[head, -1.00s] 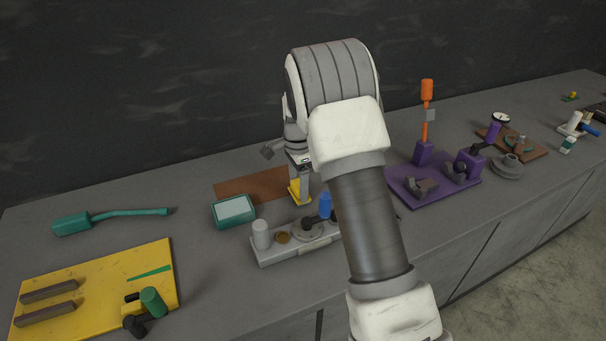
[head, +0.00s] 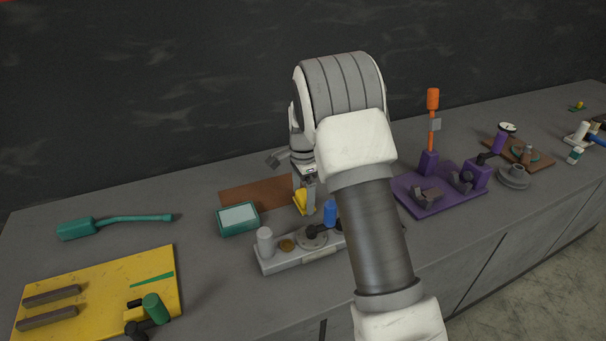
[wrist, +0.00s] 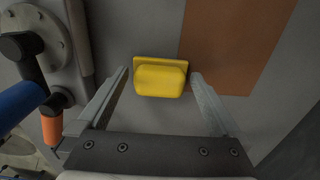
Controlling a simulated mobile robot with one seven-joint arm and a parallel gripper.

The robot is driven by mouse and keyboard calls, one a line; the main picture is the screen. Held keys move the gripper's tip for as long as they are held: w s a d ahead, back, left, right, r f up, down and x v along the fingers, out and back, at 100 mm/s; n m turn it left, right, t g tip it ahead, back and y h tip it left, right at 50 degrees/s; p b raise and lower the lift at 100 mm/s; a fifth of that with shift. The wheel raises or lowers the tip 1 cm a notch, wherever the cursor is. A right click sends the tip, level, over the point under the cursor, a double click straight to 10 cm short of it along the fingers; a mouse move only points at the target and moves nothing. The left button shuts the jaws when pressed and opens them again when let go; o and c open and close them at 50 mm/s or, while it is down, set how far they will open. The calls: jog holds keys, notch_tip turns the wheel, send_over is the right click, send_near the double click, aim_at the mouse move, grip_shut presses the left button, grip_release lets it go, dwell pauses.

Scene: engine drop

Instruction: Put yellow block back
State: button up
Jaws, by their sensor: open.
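The yellow block (wrist: 160,78) shows in the wrist view on the grey worktop, partly over the edge of the brown mat or beside it. It has a flat yellow back part and a rounded body. My gripper (wrist: 160,85) is open, with one finger on each side of the block and visible gaps between. In the head view the yellow block (head: 300,201) shows just below my gripper (head: 305,202), partly hidden by the fingers.
A brown mat (head: 250,194) lies behind the block. A grey fixture (head: 290,260) with a blue-handled lever (head: 330,211) is close in front. A purple base (head: 440,198) stands to the right.

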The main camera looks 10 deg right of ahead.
aim_at(303, 192)
notch_tip(303, 192, up, 17)
jog(key=p, duration=0.1)
jog(key=s+r+n+t, duration=0.1)
jog(key=s+r+n, duration=0.3)
jog(key=s+r, duration=0.3)
jog(key=s+n+t, duration=0.4)
jog(key=s+n, duration=0.7)
jog(key=s, duration=1.5)
jog(key=shift+s+f+n+t, duration=0.2)
jog(key=shift+f+n+t, duration=0.1)
jog(key=shift+n, duration=0.1)
